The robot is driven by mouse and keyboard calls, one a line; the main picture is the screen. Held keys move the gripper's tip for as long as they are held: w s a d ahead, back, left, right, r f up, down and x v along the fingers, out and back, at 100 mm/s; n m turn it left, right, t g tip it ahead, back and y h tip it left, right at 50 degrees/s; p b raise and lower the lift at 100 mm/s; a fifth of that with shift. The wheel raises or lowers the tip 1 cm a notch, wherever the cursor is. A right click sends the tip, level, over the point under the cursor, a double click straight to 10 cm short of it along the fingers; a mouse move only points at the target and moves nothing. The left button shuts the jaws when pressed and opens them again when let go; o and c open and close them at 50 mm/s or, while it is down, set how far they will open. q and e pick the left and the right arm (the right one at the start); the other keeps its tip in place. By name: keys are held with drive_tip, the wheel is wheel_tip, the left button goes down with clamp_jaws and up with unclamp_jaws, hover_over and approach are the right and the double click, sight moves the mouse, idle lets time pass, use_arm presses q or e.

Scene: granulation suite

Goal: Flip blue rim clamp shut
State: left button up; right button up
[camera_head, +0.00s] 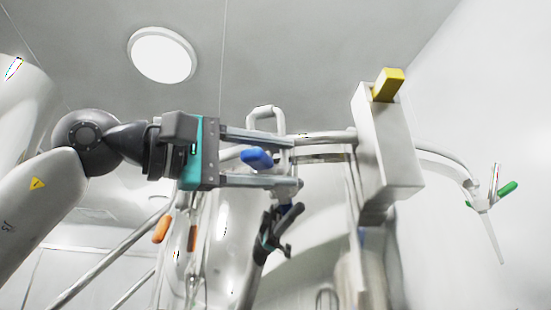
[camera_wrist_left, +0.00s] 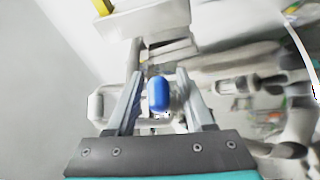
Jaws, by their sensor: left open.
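The blue rim clamp handle (camera_head: 257,158) is a small rounded blue lever beside a pale metal rim with a loop-shaped bar. My left gripper (camera_head: 296,162) comes in from the left, open, its two long grey fingers above and below the handle. In the left wrist view the blue handle (camera_wrist_left: 158,93) stands upright between the two fingers (camera_wrist_left: 160,85), with a gap visible on either side. Whether a finger touches it is unclear.
A pale box-shaped block (camera_head: 390,150) with a yellow piece (camera_head: 388,85) stands right of the fingertips. Orange handles (camera_head: 162,229) hang at lower left. A green-tipped handle (camera_head: 508,188) is at far right. Pale pipes and posts crowd below.

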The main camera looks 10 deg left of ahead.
use_arm(q)
drive_tip(key=b+v, duration=0.1)
drive_tip(key=v, duration=0.6)
drive_tip(key=shift+s+a+b, duration=0.15)
drive_tip(key=shift+a+b, duration=0.05)
drive_tip(key=shift+b, duration=0.1)
